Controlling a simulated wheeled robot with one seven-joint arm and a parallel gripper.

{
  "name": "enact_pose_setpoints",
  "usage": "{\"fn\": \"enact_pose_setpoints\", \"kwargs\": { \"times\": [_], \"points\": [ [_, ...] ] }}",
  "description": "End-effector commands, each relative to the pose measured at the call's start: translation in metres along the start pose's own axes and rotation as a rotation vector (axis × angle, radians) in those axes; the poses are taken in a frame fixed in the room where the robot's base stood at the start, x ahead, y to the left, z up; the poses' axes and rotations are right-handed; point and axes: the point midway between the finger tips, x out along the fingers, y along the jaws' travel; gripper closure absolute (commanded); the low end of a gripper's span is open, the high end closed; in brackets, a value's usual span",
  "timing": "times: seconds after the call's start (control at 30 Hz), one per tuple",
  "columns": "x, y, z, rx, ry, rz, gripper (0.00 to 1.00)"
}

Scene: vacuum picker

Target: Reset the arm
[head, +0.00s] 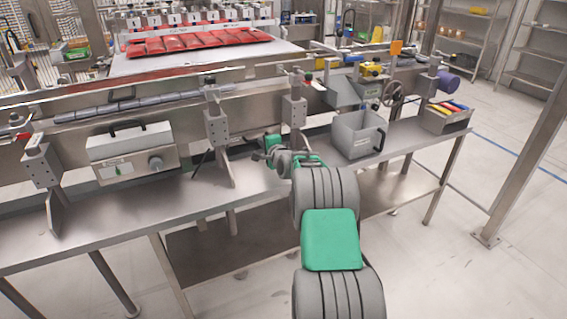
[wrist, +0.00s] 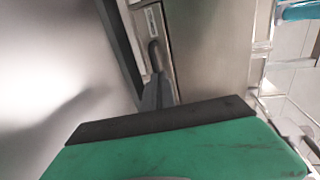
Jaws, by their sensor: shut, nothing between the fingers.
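My arm with grey ribbed joints and green covers reaches forward over the steel bench (head: 265,180) in the head view. My gripper (head: 258,157) is small at the arm's far end, above the bench and left of the grey bin. In the wrist view, my gripper (wrist: 158,78) shows dark grey fingers beyond a green body with a black edge. The fingers are together, with nothing seen between them. A dark rod-like shape lies just past the fingertips; I cannot tell whether they touch it.
A steel control box (head: 133,153) is at left. Steel brackets (head: 217,127) rise close behind the gripper. A conveyor holds red packs (head: 195,43) farther back. Open floor lies at right.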

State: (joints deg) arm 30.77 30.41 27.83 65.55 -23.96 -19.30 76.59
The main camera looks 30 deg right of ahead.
Motion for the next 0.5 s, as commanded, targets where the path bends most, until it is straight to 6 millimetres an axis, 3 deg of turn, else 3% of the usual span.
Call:
{"fn": "enact_pose_setpoints", "kwargs": {
  "times": [0.3, 0.5],
  "points": [
    [-0.084, 0.000, -0.005, 0.004, 0.009, 0.006, 1.00],
    [-0.111, 0.003, -0.005, 0.005, 0.009, 0.009, 1.00]
  ]
}}
